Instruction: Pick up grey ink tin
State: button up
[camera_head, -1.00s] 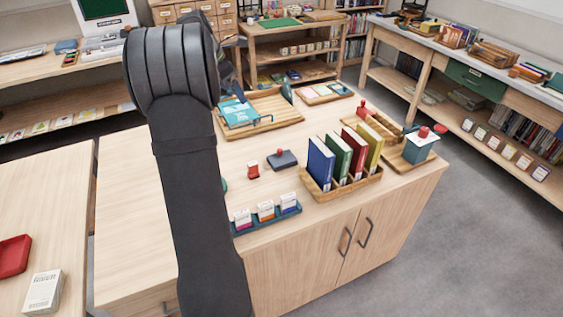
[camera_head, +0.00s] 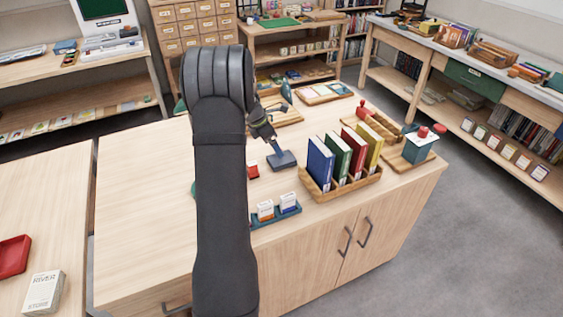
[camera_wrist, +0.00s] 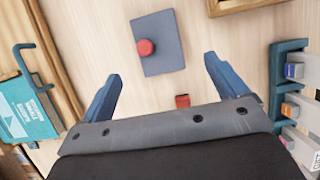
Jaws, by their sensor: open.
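The grey ink tin (camera_head: 284,162) is a flat slate-grey block on the wooden table, left of the book rack. In the wrist view the grey ink tin (camera_wrist: 163,64) shows from above with a round red knob (camera_wrist: 145,47) on top. My gripper (camera_wrist: 162,70) is open and empty, its two blue-grey fingertips apart on either side of the tin's near end in that view. In the head view my gripper (camera_head: 274,144) is over the tin and hides its knob. I cannot tell the exact height between them.
A small red object (camera_head: 253,169) lies left of the tin. The book rack (camera_head: 335,188) stands close on the right. A blue tray of small boxes (camera_head: 276,218) is in front. A teal booklet (camera_wrist: 22,110) lies in a wooden tray, left in the wrist view.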

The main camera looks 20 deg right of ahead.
aim_at(282, 161)
jog(key=x, duration=0.9)
jog(key=shift+w+d, duration=0.1)
jog(key=shift+w, duration=0.05)
jog(key=shift+r, duration=0.15)
jog(key=c, duration=1.4)
